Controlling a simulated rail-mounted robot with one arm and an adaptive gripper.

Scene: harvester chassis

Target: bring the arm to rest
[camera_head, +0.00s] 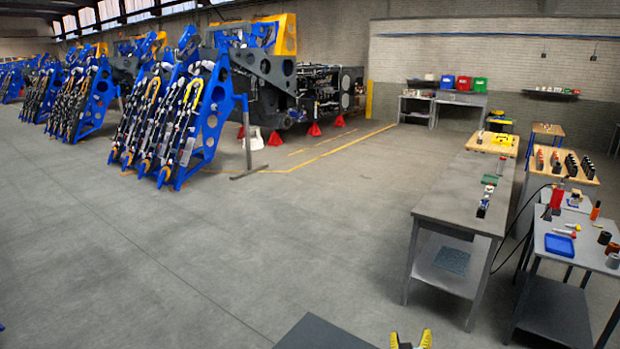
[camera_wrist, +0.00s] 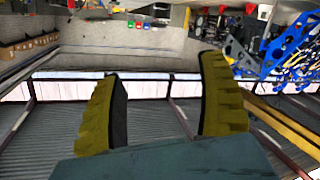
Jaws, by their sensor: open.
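My gripper (camera_head: 411,341) shows at the bottom edge of the head view, with only its yellow fingertips in the picture. In the wrist view, my gripper (camera_wrist: 160,105) has its two yellow ribbed fingers spread wide apart, with nothing between them. It is open and empty. The wrist view looks upside down across the hall, with the roof at the bottom. My gripper touches nothing that I can see. Most of the arm is outside the head view.
A grey workbench (camera_head: 455,205) with small parts stands at right. A second bench (camera_head: 565,254) with a blue tray (camera_head: 559,244) stands nearer the right edge. Blue racks (camera_head: 208,120) and the harvester chassis (camera_head: 320,88) stand at back left. The middle floor (camera_head: 250,240) is clear.

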